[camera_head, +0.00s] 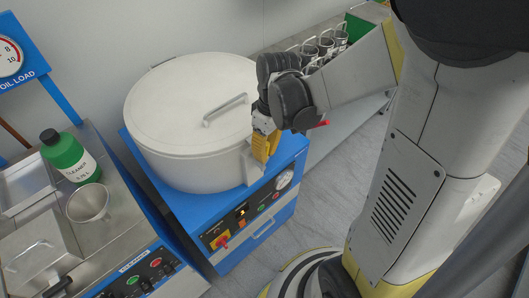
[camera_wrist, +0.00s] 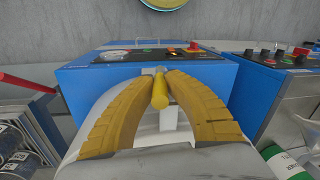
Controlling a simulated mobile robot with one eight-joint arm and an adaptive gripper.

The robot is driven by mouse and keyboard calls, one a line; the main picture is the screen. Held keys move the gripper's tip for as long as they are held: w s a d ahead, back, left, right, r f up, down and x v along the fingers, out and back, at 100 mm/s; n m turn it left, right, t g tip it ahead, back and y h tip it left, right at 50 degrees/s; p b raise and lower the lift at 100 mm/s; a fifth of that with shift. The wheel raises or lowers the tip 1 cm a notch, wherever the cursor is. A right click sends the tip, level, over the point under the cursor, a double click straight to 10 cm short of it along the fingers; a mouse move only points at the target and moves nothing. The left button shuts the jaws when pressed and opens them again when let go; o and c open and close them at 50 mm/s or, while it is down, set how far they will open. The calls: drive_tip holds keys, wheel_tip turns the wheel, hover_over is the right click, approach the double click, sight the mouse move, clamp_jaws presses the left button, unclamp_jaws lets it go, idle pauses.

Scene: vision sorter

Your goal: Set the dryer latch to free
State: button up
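The dryer is a white round drum (camera_head: 190,115) with a flat lid and a bar handle, standing on a blue base (camera_head: 275,185). My gripper (camera_head: 262,158) is at the drum's front right side, beside a pale bracket (camera_head: 250,170). In the wrist view, the yellow fingers of my gripper (camera_wrist: 160,76) close in from both sides on a short yellow latch handle (camera_wrist: 160,94). Their tips appear to touch it. The handle sits in front of a white upright plate (camera_wrist: 168,118). In the head view my fingers hide the handle.
The blue base carries a panel with a red-and-yellow switch (camera_head: 220,242) and a gauge (camera_head: 284,179). A steel bench with a green bottle (camera_head: 68,158) and metal cup (camera_head: 88,203) stands left. Wire-handled metal containers (camera_head: 325,45) stand behind my arm. A red rod (camera_wrist: 28,83) lies left in the wrist view.

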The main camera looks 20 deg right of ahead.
drive_tip(key=o, duration=0.4)
drive_tip(key=shift+o, duration=0.2)
drive_tip(key=shift+r, duration=0.15)
wheel_tip(320, 180, up, 12)
drive_tip(key=d, duration=0.1)
drive_tip(key=shift+w+d, duration=0.25)
drive_tip(key=shift+d, duration=0.05)
